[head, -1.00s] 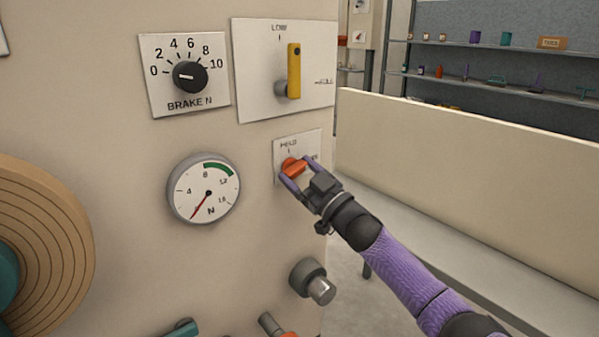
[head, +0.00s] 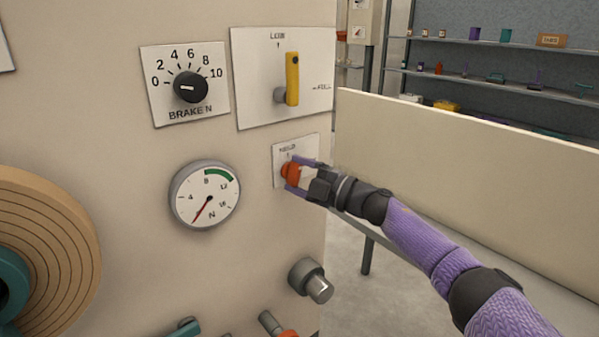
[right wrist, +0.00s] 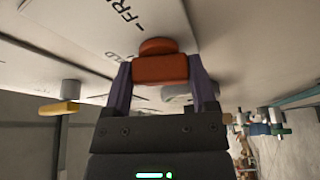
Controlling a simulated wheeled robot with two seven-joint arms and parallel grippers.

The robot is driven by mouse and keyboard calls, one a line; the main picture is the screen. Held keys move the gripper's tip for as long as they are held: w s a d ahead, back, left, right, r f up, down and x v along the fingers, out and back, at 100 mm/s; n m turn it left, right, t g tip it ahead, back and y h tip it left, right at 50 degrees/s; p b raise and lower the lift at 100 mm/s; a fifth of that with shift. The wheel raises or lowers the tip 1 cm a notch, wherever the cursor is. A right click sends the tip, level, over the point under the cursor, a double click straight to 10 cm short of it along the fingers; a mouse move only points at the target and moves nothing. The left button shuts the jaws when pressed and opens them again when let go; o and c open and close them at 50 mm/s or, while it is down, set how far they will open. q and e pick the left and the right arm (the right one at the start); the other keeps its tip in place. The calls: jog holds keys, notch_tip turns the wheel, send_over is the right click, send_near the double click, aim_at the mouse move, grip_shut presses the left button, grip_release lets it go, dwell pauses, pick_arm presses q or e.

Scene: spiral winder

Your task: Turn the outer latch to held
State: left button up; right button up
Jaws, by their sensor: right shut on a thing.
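The outer latch is an orange-red knob (head: 290,173) on a small white plate (head: 311,147) on the machine's cream panel. The plate reads HELD at its top with a tick below; its right-hand label is mostly hidden by my gripper in the head view. My right gripper (head: 300,174) is shut on the latch, one finger on each side. In the right wrist view the orange latch (right wrist: 160,69) sits between the two purple fingers. The latch's exact pointing direction is hard to tell. My left gripper is not in view.
Above the latch is a yellow lever (head: 292,78) on a white plate. A brake dial (head: 190,87) and a round gauge (head: 205,194) are to the left. A grey knob (head: 311,280) juts out below. A cream barrier (head: 460,175) stands at the right.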

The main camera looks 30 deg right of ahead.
jog(key=n+g+p, duration=0.1)
jog(key=n, duration=0.1)
jog(key=shift+n, duration=0.4)
jog(key=shift+n+g+h, duration=0.3)
jog(key=shift+n, duration=0.1)
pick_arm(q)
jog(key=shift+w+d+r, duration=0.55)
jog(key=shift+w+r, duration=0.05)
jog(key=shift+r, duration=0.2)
pick_arm(e)
jog(key=o, duration=1.2)
jog(key=shift+c, duration=0.2)
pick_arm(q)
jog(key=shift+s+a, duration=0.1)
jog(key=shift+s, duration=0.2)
